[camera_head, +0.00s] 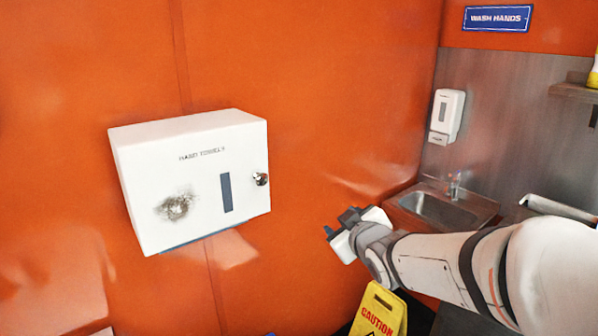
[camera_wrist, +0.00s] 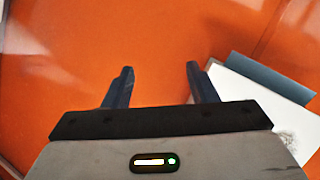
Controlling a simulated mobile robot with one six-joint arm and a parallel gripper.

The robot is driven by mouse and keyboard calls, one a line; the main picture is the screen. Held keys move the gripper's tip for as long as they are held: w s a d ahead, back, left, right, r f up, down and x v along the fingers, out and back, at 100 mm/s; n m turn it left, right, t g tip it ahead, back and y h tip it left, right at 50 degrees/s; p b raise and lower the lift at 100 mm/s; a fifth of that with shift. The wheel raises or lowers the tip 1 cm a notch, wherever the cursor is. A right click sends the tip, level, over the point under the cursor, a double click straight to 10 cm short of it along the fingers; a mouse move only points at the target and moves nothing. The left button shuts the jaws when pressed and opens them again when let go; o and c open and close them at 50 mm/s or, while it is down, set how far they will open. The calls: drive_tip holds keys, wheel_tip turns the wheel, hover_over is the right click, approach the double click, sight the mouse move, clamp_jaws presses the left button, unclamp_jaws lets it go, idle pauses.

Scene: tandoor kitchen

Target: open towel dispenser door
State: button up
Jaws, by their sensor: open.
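The white towel dispenser (camera_head: 150,170) hangs on the orange wall, left of centre in the head view. Its front door is shut, with "HAND TOWELS" lettering, a dark vertical window (camera_head: 226,193), a scuffed grey patch and a small round metal knob (camera_head: 261,179) near the right edge. My gripper (camera_head: 329,231) is right of the dispenser and a little lower, apart from it. In the wrist view my gripper (camera_wrist: 160,85) has its two dark fingers spread, with only orange wall between them. A corner of the dispenser (camera_wrist: 236,92) shows at the right there, partly behind the right finger.
A yellow caution sign (camera_head: 379,312) stands below my arm. A metal sink (camera_head: 440,207) with a tap and a wall soap dispenser (camera_head: 446,112) are at the right, under a blue "WASH HANDS" sign (camera_head: 497,18). The wall between the towel dispenser and the sink is bare.

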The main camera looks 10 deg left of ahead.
sight(263, 181)
drive_tip(key=s+a+r+n+g+y+p, duration=0.1)
drive_tip(key=a+r+n+y, duration=0.25)
drive_tip(key=a, duration=0.25)
drive_tip(key=a+r+n+y+p, duration=0.1)
drive_tip(key=a+r+n+y, duration=0.1)
drive_tip(key=a+n+y, duration=0.3)
drive_tip(key=shift+w+a+m+h+p, duration=0.15)
drive_tip(key=shift+w+a+m+p, duration=0.2)
drive_tip(key=shift+w+a, duration=0.65)
drive_tip(key=shift+w+a+m+h+p, duration=0.15)
drive_tip(key=shift+w+a+m+p, duration=0.3)
drive_tip(key=shift+a, duration=0.8)
drive_tip(key=shift+w+a+m+h+p, duration=0.15)
drive_tip(key=shift+w+a+m, duration=0.1)
drive_tip(key=shift+w+a, duration=0.8)
drive_tip(key=shift+s+a+r, duration=0.1)
drive_tip(key=shift+s, duration=0.05)
